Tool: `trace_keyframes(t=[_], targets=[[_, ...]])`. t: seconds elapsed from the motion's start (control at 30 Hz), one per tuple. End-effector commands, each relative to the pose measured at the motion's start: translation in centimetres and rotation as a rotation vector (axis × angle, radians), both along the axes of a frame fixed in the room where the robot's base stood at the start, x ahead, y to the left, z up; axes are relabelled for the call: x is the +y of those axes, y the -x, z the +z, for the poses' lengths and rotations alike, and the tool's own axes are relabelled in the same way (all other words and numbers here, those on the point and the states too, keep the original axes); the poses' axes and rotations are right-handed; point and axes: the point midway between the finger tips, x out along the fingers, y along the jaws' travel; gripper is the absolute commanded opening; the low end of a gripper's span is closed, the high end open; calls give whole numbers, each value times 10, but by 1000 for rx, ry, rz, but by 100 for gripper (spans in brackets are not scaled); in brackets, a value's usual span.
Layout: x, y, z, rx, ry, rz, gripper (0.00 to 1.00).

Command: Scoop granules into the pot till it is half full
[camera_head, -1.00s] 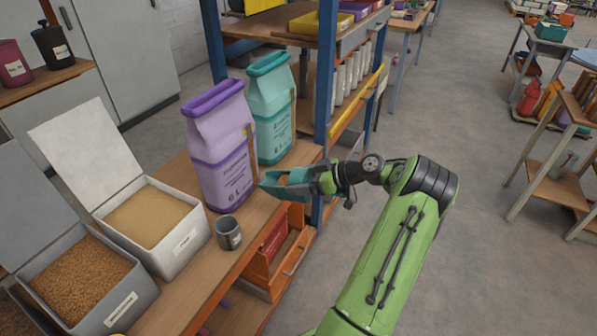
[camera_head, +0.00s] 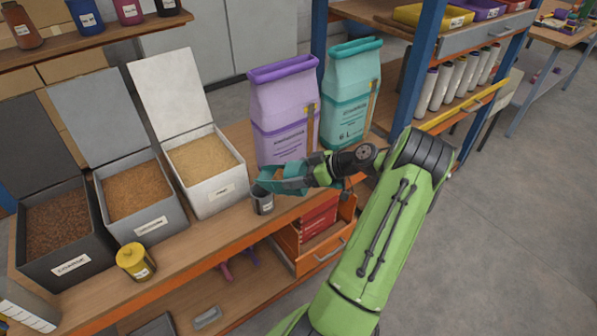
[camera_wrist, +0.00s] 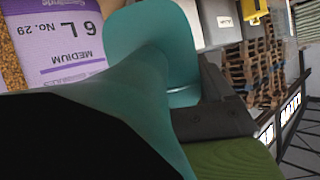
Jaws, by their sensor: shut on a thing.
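My gripper (camera_head: 312,175) is shut on a teal scoop (camera_head: 288,183), which also fills much of the wrist view (camera_wrist: 150,50). A small patch of brown shows in the scoop in the head view; how much it holds is unclear. The scoop's mouth is close above the rim of the small grey pot (camera_head: 263,205) on the bench; I cannot tell if they touch. The pot's inside is hidden. Three open bins of granules stand to the left: a white one (camera_head: 226,196) with pale tan, a grey one (camera_head: 170,228) with orange-brown, and a dark one (camera_head: 88,262) with dark brown.
A purple sack (camera_head: 285,105) and a teal sack (camera_head: 350,90) stand behind the scoop. A yellow canister (camera_head: 136,262) stands at the bench's front edge. An orange drawer (camera_head: 325,255) is open below the pot. A blue shelf post (camera_head: 418,70) rises right of the sacks.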

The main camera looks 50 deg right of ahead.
Motion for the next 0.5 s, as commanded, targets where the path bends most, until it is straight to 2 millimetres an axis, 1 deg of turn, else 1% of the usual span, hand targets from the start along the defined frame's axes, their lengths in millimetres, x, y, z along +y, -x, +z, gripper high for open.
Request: trace_keyframes(t=[0.03, 0.5], targets=[[1, -1, 5, 12, 6, 2, 23], [3, -7, 18, 135, 48, 2, 23]])
